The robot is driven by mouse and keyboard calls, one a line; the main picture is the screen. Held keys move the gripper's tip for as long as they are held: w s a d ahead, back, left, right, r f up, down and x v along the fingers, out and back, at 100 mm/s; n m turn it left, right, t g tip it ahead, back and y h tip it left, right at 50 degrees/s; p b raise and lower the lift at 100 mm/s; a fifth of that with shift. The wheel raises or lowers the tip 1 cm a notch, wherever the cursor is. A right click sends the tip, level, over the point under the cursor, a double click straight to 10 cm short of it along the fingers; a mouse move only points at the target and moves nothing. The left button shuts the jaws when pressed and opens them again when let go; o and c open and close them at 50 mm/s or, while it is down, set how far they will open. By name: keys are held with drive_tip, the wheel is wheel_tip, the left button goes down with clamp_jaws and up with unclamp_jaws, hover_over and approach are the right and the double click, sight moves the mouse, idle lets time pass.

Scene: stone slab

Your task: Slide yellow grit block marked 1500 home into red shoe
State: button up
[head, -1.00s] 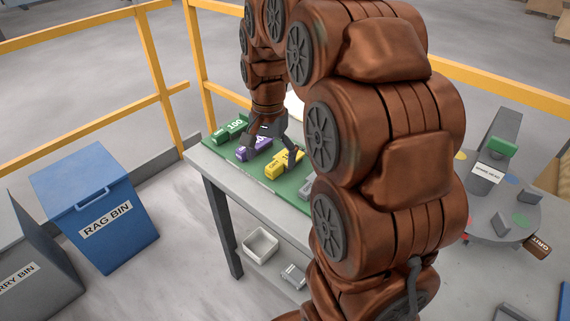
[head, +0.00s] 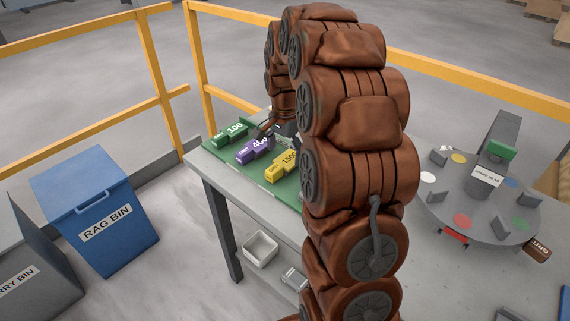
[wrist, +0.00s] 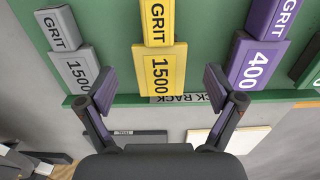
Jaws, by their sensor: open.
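The yellow grit block marked 1500 (wrist: 160,70) lies in a green rack, between a grey 1500 block and a purple 400 block. It also shows in the head view (head: 281,166). My gripper (wrist: 159,91) is open and empty, one finger on either side of the yellow block's near end in the picture. In the head view my gripper (head: 279,127) is partly hidden behind my arm. A round grey table (head: 480,205) at the right carries a red disc (head: 462,221), and a red piece (head: 455,237) shows at its near edge. I cannot tell which is the shoe.
The purple block (head: 255,150) and a green 100 block (head: 232,132) lie in the rack (head: 222,150). A green piece (head: 502,149) is on the round table's grey post. A brown grit block (head: 538,250) lies beside that table. Yellow railings stand behind the bench.

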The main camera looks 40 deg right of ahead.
sight(285, 161)
wheel_tip(285, 161, down, 4)
drive_tip(key=shift+f+p, duration=0.1)
drive_tip(key=shift+p, duration=0.4)
drive_tip(key=c, duration=1.7)
drive_tip(key=shift+o, duration=0.2)
